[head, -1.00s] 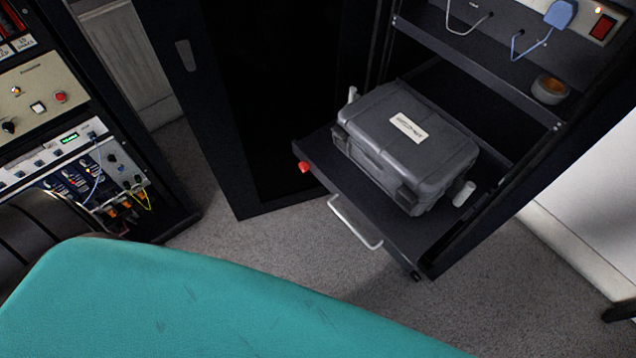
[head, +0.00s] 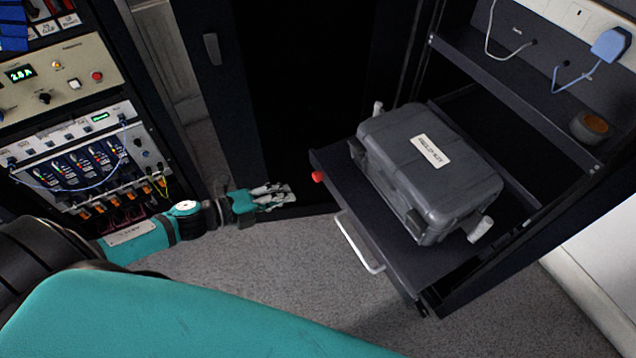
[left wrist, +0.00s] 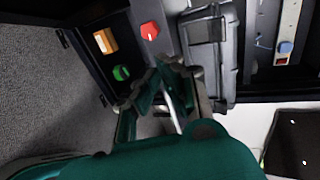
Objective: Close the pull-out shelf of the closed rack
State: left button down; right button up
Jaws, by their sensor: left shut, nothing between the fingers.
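The pull-out shelf (head: 388,228) of the dark open rack sticks out towards me, with a pale bar handle (head: 358,243) on its front edge. A red knob (head: 318,177) is at its left front corner. A grey case (head: 428,170) with a white label lies on the shelf. My left gripper (head: 290,193) is shut and empty, left of the shelf and apart from it in the head view. In the left wrist view its fingers (left wrist: 168,70) point towards a red knob (left wrist: 149,31) and the grey case (left wrist: 213,60). My right gripper is not in view.
A dark open door (head: 213,110) stands left of the shelf. An equipment rack (head: 70,130) with knobs and cables stands at the far left. Grey carpet (head: 270,260) is clear before the pull-out shelf.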

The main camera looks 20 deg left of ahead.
aim_at(329, 181)
pick_arm(q)
jog(key=x, duration=0.6)
jog(key=r+p+x, duration=0.1)
jog(key=x, duration=0.3)
jog(key=shift+w, duration=0.1)
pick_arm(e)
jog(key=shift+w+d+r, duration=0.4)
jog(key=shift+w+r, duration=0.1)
pick_arm(q)
jog(key=shift+d, duration=0.1)
